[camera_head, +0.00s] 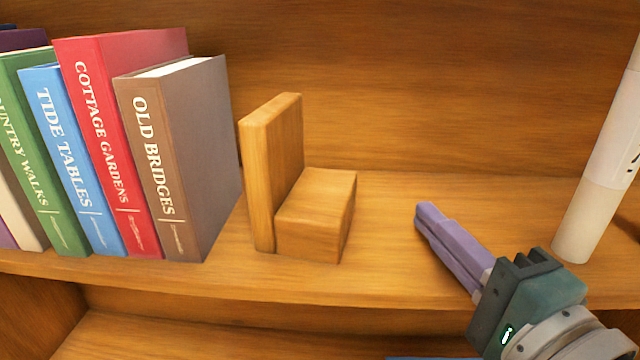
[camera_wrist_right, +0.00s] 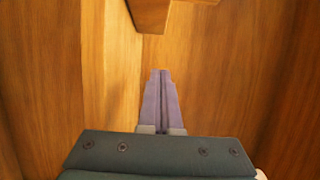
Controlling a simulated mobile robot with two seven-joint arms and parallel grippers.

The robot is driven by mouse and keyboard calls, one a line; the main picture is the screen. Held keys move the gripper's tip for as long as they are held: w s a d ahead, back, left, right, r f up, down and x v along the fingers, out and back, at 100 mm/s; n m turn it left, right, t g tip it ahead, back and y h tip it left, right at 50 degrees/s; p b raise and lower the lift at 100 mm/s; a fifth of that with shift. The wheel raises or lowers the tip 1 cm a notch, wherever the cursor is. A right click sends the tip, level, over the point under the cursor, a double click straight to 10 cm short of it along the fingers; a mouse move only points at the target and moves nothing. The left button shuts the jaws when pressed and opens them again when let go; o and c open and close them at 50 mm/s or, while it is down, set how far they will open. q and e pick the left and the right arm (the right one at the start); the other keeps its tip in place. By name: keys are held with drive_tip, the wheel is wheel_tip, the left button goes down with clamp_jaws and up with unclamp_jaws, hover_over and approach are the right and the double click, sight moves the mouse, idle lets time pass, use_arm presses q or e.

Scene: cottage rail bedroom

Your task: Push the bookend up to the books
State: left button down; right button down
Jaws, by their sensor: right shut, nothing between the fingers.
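The wooden bookend (camera_head: 315,210) stands upright on the shelf in the head view, its tall plate on the left and its low block on the right. A narrow gap separates it from the brown book Old Bridges (camera_head: 190,150), the nearest of the row of books. In the right wrist view the shut purple fingers (camera_wrist_right: 160,75) point towards part of the bookend (camera_wrist_right: 150,14) at the top edge. My left gripper is not in view.
The wooden shelf (camera_head: 390,275) is bare between the bookend and my right gripper. Its front edge runs below, with a lower shelf beneath. A white and beige cylinder (camera_head: 600,160) stands at the far right. The back panel (camera_head: 420,90) closes off the rear.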

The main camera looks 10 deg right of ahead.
sight(356, 182)
drive_tip(key=w, duration=0.4)
drive_tip(key=shift+a, duration=0.15)
drive_tip(key=a, duration=0.3)
drive_tip(key=shift+w+a, duration=0.1)
drive_tip(key=shift+w, duration=0.25)
drive_tip(key=shift+a, duration=0.4)
